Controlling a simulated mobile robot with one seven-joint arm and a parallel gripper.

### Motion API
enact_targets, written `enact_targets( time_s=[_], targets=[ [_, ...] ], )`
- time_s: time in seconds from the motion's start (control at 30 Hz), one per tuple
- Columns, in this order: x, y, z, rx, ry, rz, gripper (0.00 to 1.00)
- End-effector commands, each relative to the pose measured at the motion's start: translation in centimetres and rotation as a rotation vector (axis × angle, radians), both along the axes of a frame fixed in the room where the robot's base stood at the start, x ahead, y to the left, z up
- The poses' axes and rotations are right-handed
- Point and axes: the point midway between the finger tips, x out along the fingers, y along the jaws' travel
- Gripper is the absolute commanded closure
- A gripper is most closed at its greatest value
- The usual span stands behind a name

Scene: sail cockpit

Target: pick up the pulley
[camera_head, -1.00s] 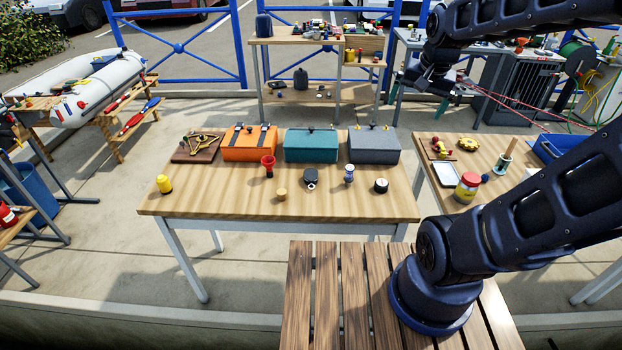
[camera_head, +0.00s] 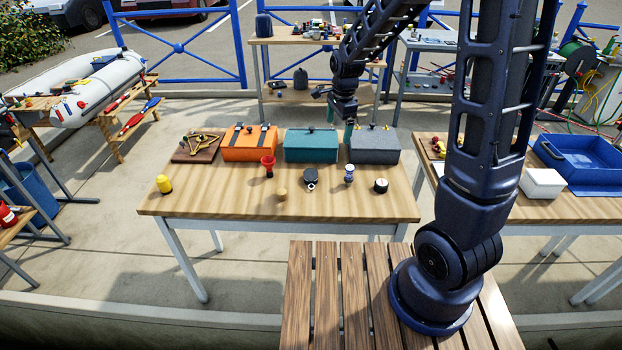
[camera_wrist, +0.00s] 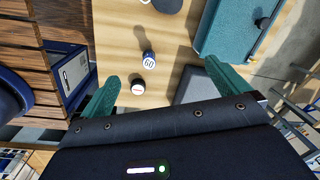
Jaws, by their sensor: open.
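The pulley appears to be the small black rounded piece with a metal ring (camera_head: 310,178), lying on the middle of the wooden table (camera_head: 230,205). In the wrist view, a dark piece cut off by the top edge (camera_wrist: 167,4) looks like the same thing. My gripper (camera_head: 340,122) hangs above the back of the table, over the teal and grey boxes, higher than and behind the pulley. Its two teal fingers are wide apart with nothing between them, as the wrist view also shows (camera_wrist: 163,88).
Orange (camera_head: 249,143), teal (camera_head: 311,146) and grey (camera_head: 374,146) boxes line the table's back. Near the pulley stand a red cup (camera_head: 268,164), a wooden cylinder (camera_head: 281,194), a blue-and-white cylinder (camera_head: 349,173) and a black round piece (camera_head: 381,186). The table's front strip is clear.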

Motion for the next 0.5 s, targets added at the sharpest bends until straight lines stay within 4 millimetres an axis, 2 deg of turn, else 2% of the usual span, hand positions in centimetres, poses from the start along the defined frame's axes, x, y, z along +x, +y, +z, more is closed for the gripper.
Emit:
enact_targets(
  time_s=[0.03, 0.3, 0.5],
  targets=[
    [0.3, 1.2, -1.4, -0.006, 0.015, -0.033, 0.00],
    [1.3, 6.7, -7.9, -0.032, 0.068, -0.244, 0.00],
    [1.3, 8.9, -10.9, -0.047, 0.084, -0.341, 0.00]
  ],
)
